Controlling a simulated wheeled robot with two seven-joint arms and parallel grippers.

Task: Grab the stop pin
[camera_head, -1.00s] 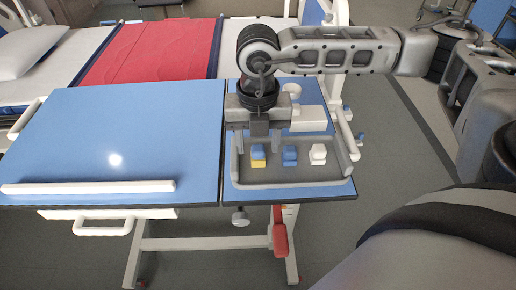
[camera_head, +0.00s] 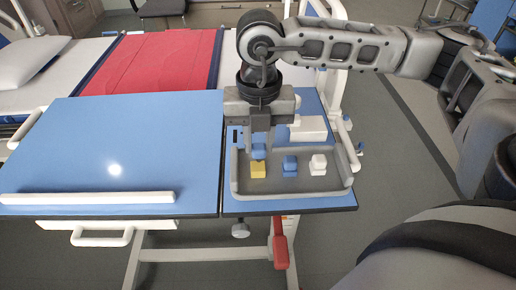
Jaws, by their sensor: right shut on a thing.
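A yellow piece (camera_head: 258,172) with a blue top (camera_head: 258,154) sits at the left in a grey tray (camera_head: 300,188). My right gripper (camera_head: 259,150) points down over it, its fingers shut on the blue top. A blue piece (camera_head: 290,165) and a white piece (camera_head: 318,165) stand in the same tray to the right, apart from the gripper. These pieces are small, and no marking shows which is the stop pin. The fingers partly hide the top of the held piece. My left gripper is not in view.
The tray rests on the right part of a blue table (camera_head: 110,140). A white bar (camera_head: 88,197) lies along the left part's front edge. A white box (camera_head: 309,129) stands behind the tray. A bed with a red cover (camera_head: 155,62) is beyond. The left tabletop is mostly clear.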

